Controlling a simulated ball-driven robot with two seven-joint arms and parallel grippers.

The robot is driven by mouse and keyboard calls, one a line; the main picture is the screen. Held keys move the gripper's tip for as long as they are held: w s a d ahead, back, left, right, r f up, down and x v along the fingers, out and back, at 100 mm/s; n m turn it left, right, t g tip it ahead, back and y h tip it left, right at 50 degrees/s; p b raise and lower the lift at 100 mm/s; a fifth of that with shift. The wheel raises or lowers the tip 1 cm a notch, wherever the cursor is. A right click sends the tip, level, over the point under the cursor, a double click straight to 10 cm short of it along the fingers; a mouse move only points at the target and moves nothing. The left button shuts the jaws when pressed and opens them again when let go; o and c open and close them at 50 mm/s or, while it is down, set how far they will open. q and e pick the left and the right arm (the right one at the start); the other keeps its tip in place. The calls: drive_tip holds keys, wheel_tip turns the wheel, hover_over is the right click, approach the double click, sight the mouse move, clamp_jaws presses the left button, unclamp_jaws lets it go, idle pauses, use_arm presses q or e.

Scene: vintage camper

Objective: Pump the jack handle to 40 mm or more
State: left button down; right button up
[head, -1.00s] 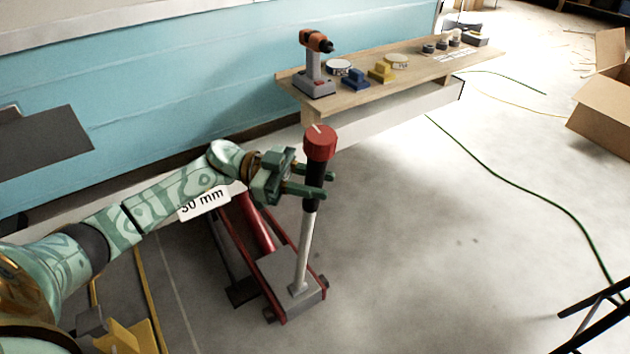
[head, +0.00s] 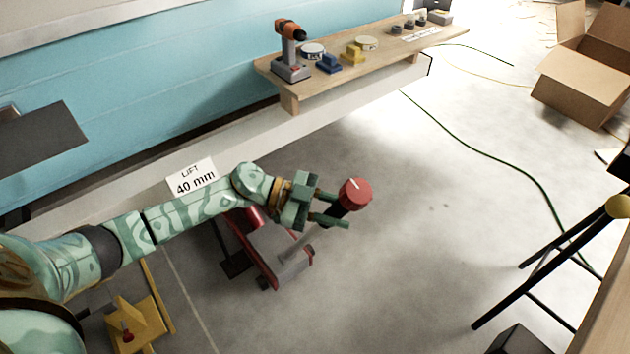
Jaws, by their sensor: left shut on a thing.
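The red floor jack (head: 282,262) stands on the concrete floor, low in the middle of the head view, partly hidden by my left arm. Its handle has a red knob (head: 356,194) at the top and a dark grip below it. The handle is tilted, its top leaning to the right. My left gripper (head: 334,208) is shut on the dark grip just below the knob. A white sign (head: 192,177) on the camper's lower edge reads "LIFT 40 mm", partly bordered by my arm. My right gripper is not in view.
A wooden bench (head: 375,62) at the back holds an orange drill (head: 290,45) and small parts. A cardboard box (head: 580,75) stands at the right. A green cable (head: 470,150) crosses the floor. A yellow stand (head: 135,322) is at lower left. Floor right of the jack is clear.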

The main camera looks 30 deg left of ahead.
use_arm(q)
drive_tip(key=s+d+f+m+y+p, duration=0.1)
drive_tip(key=s+d+f+y+p, duration=0.1)
drive_tip(key=s+d+f+p, duration=0.3)
drive_tip(key=d+f, duration=0.4)
drive_tip(key=d, duration=0.4)
drive_tip(key=shift+f+m+y, duration=0.3)
drive_tip(key=shift+f, duration=0.05)
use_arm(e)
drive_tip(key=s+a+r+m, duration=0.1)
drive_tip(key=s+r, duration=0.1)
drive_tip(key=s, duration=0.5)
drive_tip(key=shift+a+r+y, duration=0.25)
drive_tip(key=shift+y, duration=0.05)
use_arm(q)
drive_tip(key=shift+s+d, duration=0.1)
drive_tip(key=shift+s, duration=0.1)
drive_tip(key=c, duration=1.1)
unclamp_jaws()
drive_tip(key=shift+d+f, duration=0.1)
drive_tip(key=shift+d, duration=0.05)
drive_tip(key=shift+o, duration=0.2)
drive_tip(key=shift+w+d, duration=0.1)
drive_tip(key=shift+w, duration=0.05)
drive_tip(key=shift+w+r, duration=0.1)
drive_tip(key=shift+r, duration=0.1)
